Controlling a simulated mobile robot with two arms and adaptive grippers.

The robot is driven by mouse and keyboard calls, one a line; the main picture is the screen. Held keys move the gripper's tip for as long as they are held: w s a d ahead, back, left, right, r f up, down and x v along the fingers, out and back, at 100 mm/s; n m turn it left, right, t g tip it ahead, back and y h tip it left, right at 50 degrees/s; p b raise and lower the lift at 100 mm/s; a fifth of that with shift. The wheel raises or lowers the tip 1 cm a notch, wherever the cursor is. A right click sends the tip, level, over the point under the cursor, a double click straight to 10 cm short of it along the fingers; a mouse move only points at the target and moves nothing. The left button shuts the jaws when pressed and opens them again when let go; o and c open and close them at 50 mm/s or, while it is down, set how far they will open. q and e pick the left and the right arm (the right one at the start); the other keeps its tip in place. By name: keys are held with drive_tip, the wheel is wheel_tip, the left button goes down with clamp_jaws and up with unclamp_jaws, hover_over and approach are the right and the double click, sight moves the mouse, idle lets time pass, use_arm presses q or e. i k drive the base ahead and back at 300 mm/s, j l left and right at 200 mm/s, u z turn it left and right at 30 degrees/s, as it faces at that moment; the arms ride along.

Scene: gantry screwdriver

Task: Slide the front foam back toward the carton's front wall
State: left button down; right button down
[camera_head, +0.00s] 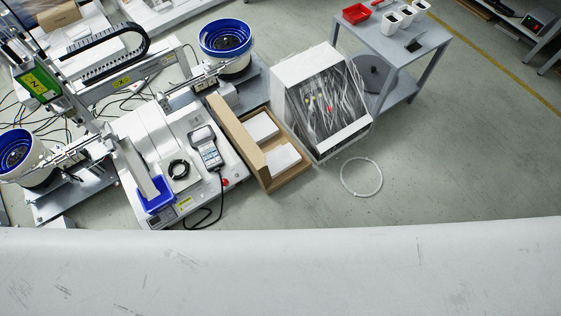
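An open brown cardboard carton (236,140) stands at the middle of the head view, turned at an angle. Two white foam pieces sit inside it. The nearer foam (282,158) lies close to the carton's lower end, and the farther foam (261,127) is toward its upper end. The carton's tall left side partly hides the inside, so I cannot tell exactly how far the nearer foam is from the end wall. Neither of my grippers shows in this view.
A white machine with a handheld controller (211,156) and blue tray (155,195) stands left of the carton. A clear-fronted white cabinet (330,105) stands close on its right. A white ring (361,177) lies on open floor. A grey cart (393,45) is farther back.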

sight(279, 160)
drive_tip(key=i+l+u, duration=0.3)
drive_tip(key=i+l, duration=0.2)
drive_tip(key=l, duration=0.2)
drive_tip(key=i+l+u, duration=0.15)
drive_tip(key=l, duration=0.25)
drive_tip(key=i, duration=0.1)
